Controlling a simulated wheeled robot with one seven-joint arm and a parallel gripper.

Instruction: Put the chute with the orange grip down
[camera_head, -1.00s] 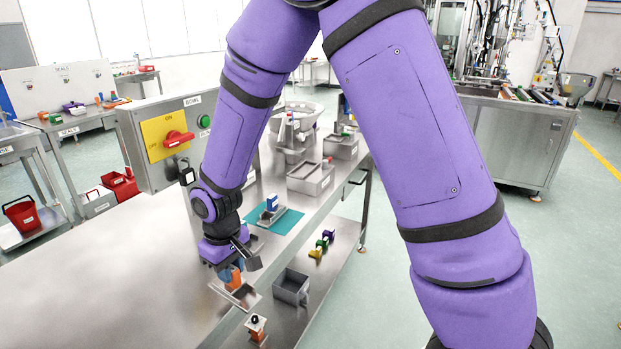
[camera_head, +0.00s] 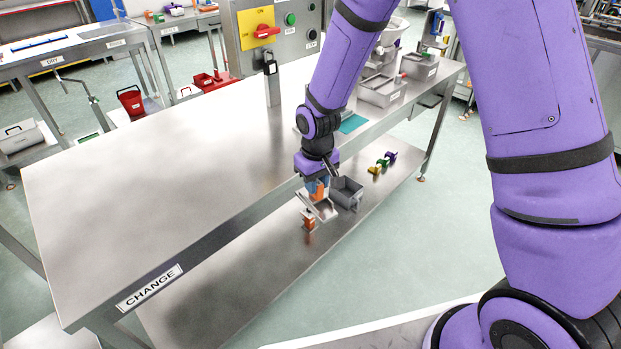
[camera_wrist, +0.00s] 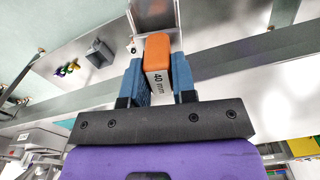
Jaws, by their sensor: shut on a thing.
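My gripper (camera_head: 317,187) is shut on the orange grip of the chute; its blue fingers (camera_wrist: 160,84) press both sides of the grip in the wrist view. The orange grip (camera_wrist: 157,53) carries the label "40 mm". The chute's metal channel (camera_head: 322,207) hangs below my gripper in the head view, beside the front edge of the bench. In the wrist view the channel (camera_wrist: 154,14) extends past the grip to the top edge of the picture. Whether the chute touches anything cannot be told.
The bench top (camera_head: 150,170), labelled CHANGE, is wide and bare. A switch box (camera_head: 272,35) stands behind the bench. Grey trays (camera_head: 382,90) stand further right.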

